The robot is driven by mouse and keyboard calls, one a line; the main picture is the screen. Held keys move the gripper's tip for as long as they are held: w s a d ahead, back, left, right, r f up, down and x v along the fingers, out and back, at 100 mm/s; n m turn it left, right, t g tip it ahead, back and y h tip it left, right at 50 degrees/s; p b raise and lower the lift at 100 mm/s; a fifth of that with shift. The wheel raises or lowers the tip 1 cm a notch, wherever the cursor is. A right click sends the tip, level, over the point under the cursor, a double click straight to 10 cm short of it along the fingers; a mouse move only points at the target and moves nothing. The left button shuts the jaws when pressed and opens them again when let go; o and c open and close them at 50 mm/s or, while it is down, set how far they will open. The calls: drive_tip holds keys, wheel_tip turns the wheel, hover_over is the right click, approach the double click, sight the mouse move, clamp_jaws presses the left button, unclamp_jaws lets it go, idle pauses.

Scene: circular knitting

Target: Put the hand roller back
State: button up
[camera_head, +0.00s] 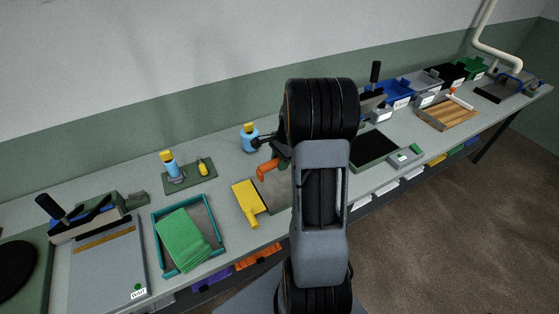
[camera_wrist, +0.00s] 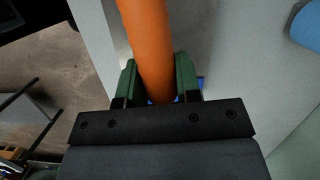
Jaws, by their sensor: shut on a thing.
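The hand roller's orange handle (camera_head: 267,170) shows just left of my arm in the head view. It also fills the upper middle of the wrist view (camera_wrist: 150,40). My gripper (camera_wrist: 157,82) is shut on this handle, with one green finger on each side. In the head view my gripper (camera_head: 279,157) is partly hidden by my arm. The handle is over a grey plate (camera_head: 272,197) on the bench; I cannot tell whether anything touches it. The roller's other end is not clearly visible.
A yellow scraper-like tool (camera_head: 247,203) lies left of the plate. A blue bottle (camera_head: 250,140) stands behind. A teal tray (camera_head: 160,240) with green cloths (camera_head: 188,238) is further left. A black pad (camera_head: 374,150) lies right of my arm. Bins (camera_head: 424,82) line the back right.

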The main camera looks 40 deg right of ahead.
drive_tip(key=shift+a+f, duration=0.1)
drive_tip(key=shift+d+f+b+x, duration=0.1)
drive_tip(key=shift+d+b+x, duration=0.15)
drive_tip(key=shift+b+x, duration=0.75)
drive_tip(key=shift+d+f+b+x, duration=0.1)
drive_tip(key=shift+d+b+x, duration=0.2)
drive_tip(key=shift+b+x, duration=0.65)
drive_tip(key=shift+d+b+x, duration=0.25)
drive_tip(key=shift+b+x, duration=0.3)
drive_tip(key=shift+x, duration=0.9)
drive_tip(key=o, duration=1.1)
drive_tip(key=b+v, duration=0.1)
drive_tip(key=v, duration=1.3)
drive_tip(key=shift+b, duration=0.3)
drive_tip(key=shift+f, duration=0.1)
